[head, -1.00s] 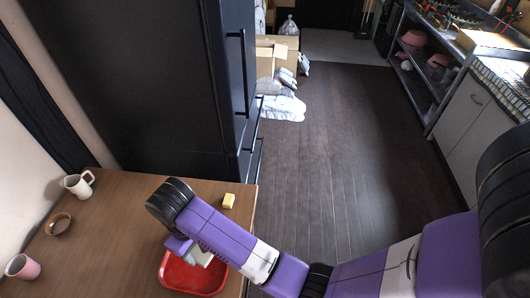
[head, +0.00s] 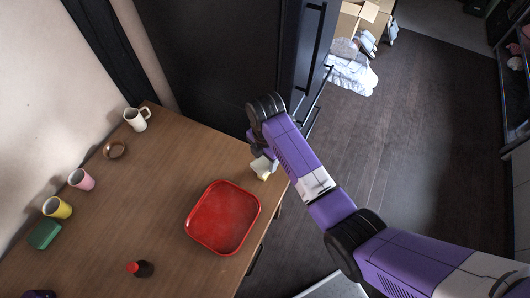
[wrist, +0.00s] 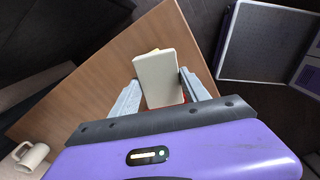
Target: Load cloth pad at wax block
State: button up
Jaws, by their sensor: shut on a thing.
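My gripper (head: 259,157) is shut on a cream-white cloth pad (head: 262,168), near the right edge of the table beside the fridge. In the wrist view the pad (wrist: 163,80) stands up between the two grey fingers (wrist: 160,84). A small yellow patch of the wax block (wrist: 154,51) shows just past the pad's far edge. The rest of the block is hidden by the pad, and I cannot tell whether the two touch. In the head view the block cannot be made out apart from the pad and gripper.
An empty red tray (head: 222,217) lies on the wooden table (head: 150,215), left of and nearer than the gripper. A red-topped bottle (head: 140,268) is in front.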

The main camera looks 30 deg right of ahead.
aim_at(265, 168)
jog(key=shift+w+d+r+n, duration=0.1)
jog(key=shift+w+n, duration=0.1)
jog(key=shift+n, duration=0.4)
jog(key=shift+w+r+n, duration=0.1)
jog(key=shift+w+n, duration=0.05)
jog(key=shift+n, duration=0.45)
jog(key=shift+f+n, duration=0.15)
jog(key=shift+n, duration=0.15)
jog(key=shift+f+b, duration=0.35)
jog(key=shift+f, duration=0.7)
notch_tip(265, 168, down, 4)
jog(key=b, duration=0.4)
jog(key=shift+r, duration=0.1)
jog(key=shift+f, duration=0.6)
dwell(0.4)
jog(key=shift+r, duration=0.1)
